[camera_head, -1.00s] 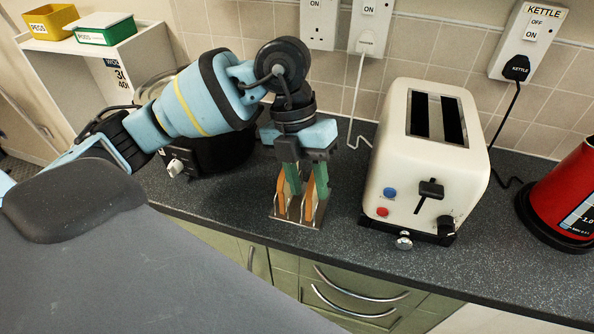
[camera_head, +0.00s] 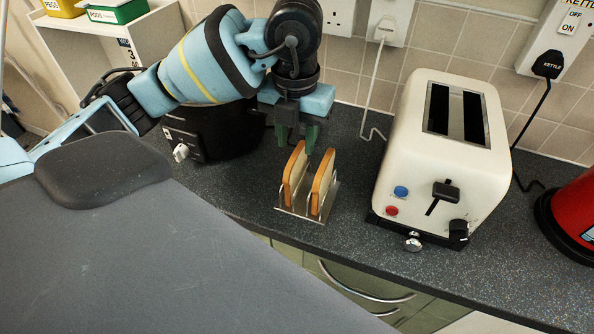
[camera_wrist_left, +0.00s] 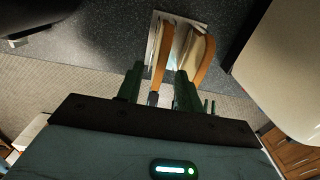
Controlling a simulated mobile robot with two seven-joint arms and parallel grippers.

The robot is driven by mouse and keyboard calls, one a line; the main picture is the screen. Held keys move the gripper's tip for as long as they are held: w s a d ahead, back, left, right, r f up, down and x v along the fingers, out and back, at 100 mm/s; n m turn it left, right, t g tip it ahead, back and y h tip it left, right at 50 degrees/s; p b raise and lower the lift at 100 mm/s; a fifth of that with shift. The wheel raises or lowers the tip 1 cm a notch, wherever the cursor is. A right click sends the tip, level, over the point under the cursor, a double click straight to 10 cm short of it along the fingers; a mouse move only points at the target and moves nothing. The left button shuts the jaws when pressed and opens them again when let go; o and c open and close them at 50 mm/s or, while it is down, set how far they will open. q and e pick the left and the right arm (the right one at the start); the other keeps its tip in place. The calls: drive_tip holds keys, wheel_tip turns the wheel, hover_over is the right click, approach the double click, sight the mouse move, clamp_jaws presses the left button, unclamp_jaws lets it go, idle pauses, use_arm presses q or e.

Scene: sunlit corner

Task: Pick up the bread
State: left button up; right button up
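Two slices of bread, a left slice (camera_head: 295,176) and a right slice (camera_head: 322,184), stand upright in a small metal rack (camera_head: 301,213) on the dark counter. My left gripper (camera_head: 295,139) is just behind and above the slices in the head view, apart from them. In the left wrist view its green fingers (camera_wrist_left: 157,85) are spread with a gap between them. There the left slice (camera_wrist_left: 163,50) lines up with the gap, and the right slice (camera_wrist_left: 197,55) lies beyond the right finger. No bread is held. My right gripper is not in view.
A cream toaster (camera_head: 443,150) with two empty-looking slots stands right of the rack. A red kettle (camera_head: 577,215) is at the far right. A black appliance (camera_head: 213,130) stands behind left. A white cable hangs behind the rack. The counter's front edge is close.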

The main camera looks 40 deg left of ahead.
sight(296, 152)
use_arm(q)
wheel_tip(296, 152, down, 5)
drive_tip(key=shift+s+d, duration=0.1)
idle(0.3)
clamp_jaws()
